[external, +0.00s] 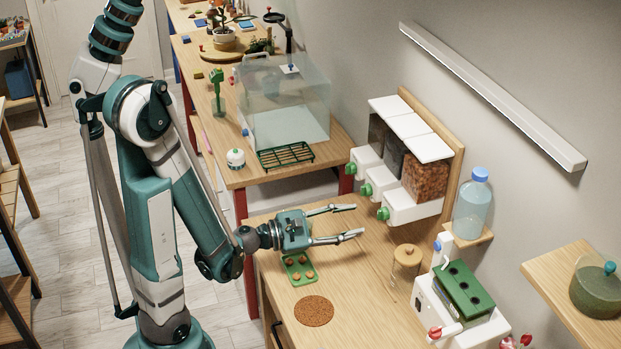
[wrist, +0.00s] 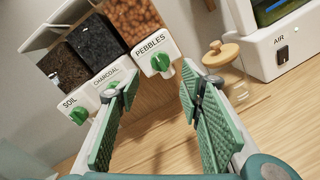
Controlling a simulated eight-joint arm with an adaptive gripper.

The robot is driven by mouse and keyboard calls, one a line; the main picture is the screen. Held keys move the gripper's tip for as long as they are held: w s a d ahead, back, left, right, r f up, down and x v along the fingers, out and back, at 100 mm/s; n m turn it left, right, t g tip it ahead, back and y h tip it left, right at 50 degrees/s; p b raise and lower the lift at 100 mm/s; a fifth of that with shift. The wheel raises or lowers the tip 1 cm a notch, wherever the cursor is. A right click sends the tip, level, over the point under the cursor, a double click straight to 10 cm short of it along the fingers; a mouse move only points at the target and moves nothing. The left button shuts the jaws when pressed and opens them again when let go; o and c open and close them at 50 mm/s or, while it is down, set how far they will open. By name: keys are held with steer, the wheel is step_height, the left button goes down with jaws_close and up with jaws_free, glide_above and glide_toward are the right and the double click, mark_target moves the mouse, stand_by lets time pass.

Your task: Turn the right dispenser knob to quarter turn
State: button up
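A wall dispenser has three bins; in the wrist view their white fronts read SOIL, CHARCOAL and PEBBLES. The right knob (wrist: 161,64) is green, on the PEBBLES front (wrist: 157,50); in the external view it is the nearest knob (external: 383,213). Its exact turn angle is hard to read. My gripper (external: 349,222) is open and empty, reaching toward the dispenser above the wooden counter. In the wrist view the green-padded fingers (wrist: 158,88) are spread, and the right knob lies beyond them, between the tips in the picture. The fingers appear apart from it.
The charcoal knob (wrist: 112,88) and soil knob (wrist: 78,116) sit to the left. A wooden-lidded glass jar (wrist: 224,60) stands right of the fingers. A green tray (external: 299,269) and cork mat (external: 314,311) lie on the counter. A white AIR device (external: 462,305) is at right.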

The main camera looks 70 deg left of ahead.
mark_target(382, 214)
steer(key=shift+w, duration=0.15)
steer(key=w+b, duration=0.1)
steer(key=w, duration=0.6)
steer(key=shift+w+d, duration=0.3)
steer(key=shift+d, duration=0.05)
steer(key=c, duration=0.9)
